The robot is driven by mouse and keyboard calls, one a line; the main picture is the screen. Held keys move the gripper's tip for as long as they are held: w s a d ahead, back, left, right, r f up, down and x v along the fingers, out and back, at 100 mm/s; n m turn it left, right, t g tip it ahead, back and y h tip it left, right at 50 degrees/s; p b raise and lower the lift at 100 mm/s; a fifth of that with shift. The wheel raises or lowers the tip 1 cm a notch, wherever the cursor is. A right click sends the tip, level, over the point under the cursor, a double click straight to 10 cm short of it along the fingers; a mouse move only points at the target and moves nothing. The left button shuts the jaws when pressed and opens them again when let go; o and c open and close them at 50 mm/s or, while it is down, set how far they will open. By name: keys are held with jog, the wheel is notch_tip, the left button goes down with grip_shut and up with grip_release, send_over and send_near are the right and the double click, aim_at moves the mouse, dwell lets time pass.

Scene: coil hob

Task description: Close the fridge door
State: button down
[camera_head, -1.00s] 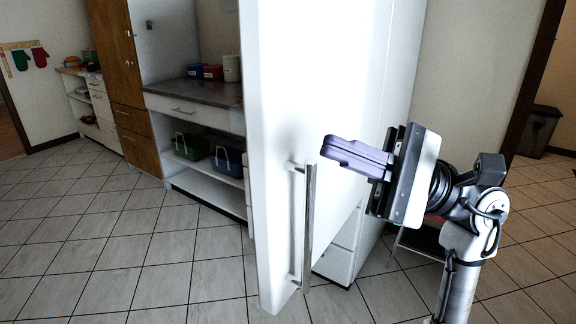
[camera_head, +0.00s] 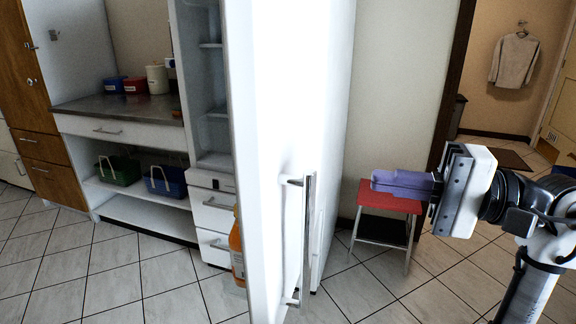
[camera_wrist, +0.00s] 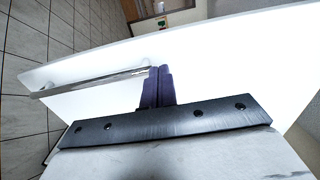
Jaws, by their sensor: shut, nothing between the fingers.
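The white fridge door (camera_head: 262,150) stands open in the head view, seen nearly edge-on, with its long metal bar handle (camera_head: 307,240) upright on its right face. In the wrist view the shut fingers (camera_wrist: 158,84) appear in front of the white door (camera_wrist: 230,60), close to the end of the handle (camera_wrist: 95,82).
A red-topped stool (camera_head: 388,197) stands behind my gripper. A counter (camera_head: 130,108) with containers and baskets is at the left. A jacket (camera_head: 514,60) hangs in the far room. Tiled floor is clear at the lower left.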

aim_at(269, 165)
jog(key=p+x, duration=0.4)
jog(key=x, duration=0.8)
jog(key=shift+a+r, duration=0.1)
jog(key=shift+a, duration=0.25)
jog(key=shift+w+a, duration=0.2)
jog(key=shift+a, duration=0.35)
